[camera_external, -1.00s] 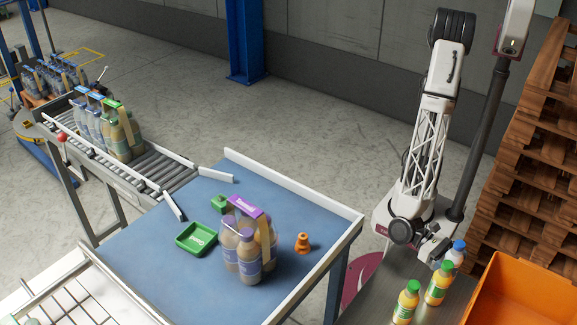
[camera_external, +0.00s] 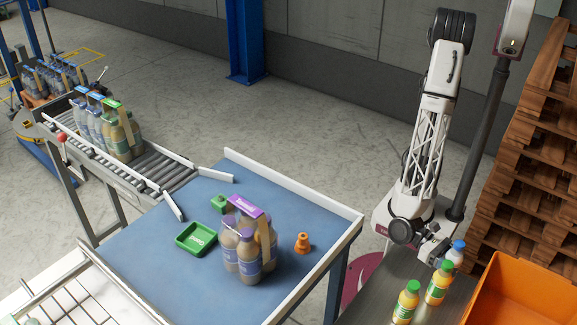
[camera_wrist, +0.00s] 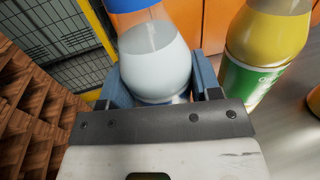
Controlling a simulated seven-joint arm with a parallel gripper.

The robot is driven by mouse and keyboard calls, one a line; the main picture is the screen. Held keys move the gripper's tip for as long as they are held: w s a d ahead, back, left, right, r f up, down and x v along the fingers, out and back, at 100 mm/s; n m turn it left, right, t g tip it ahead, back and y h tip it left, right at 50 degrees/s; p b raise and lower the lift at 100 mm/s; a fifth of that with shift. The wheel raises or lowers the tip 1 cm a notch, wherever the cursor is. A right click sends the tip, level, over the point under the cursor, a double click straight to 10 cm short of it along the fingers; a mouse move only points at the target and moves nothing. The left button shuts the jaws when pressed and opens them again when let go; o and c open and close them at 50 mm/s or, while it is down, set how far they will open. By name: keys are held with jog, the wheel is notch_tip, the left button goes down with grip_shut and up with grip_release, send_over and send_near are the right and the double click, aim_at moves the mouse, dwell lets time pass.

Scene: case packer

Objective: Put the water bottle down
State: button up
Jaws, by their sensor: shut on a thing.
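The water bottle (camera_external: 458,251) has a blue cap and clear body and stands upright at the back of the grey surface, beside my arm. In the wrist view the water bottle (camera_wrist: 155,58) sits between the two blue-grey fingers of my gripper (camera_wrist: 160,85), which is shut on it. In the external view my gripper (camera_external: 440,254) is at the bottle's left side, small and partly merged with it. The bottle's lower part is hidden in both views, so I cannot tell whether it touches the surface.
Two green-capped juice bottles (camera_external: 438,283) (camera_external: 406,302) stand close by on the grey surface (camera_external: 372,296). An orange crate (camera_external: 520,290) is to the right. A blue table (camera_external: 150,262) on the left holds a bottle pack (camera_external: 243,260), a green tray (camera_external: 196,239) and an orange cone-like piece (camera_external: 303,243).

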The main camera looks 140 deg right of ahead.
aim_at(455, 252)
jog(key=shift+r, duration=0.15)
jog(key=shift+r, duration=0.45)
notch_tip(455, 252, up, 2)
jog(key=shift+s+d+r, duration=0.1)
jog(key=shift+s+r, duration=0.05)
jog(key=shift+r, duration=0.1)
jog(key=s+d+r, duration=0.1)
jog(key=s+d, duration=0.6)
jog(key=s, duration=0.6)
jog(key=shift+s+d+r, duration=0.15)
jog(key=shift+s+d, duration=0.1)
jog(key=shift+d, duration=0.15)
jog(key=shift+r, duration=0.1)
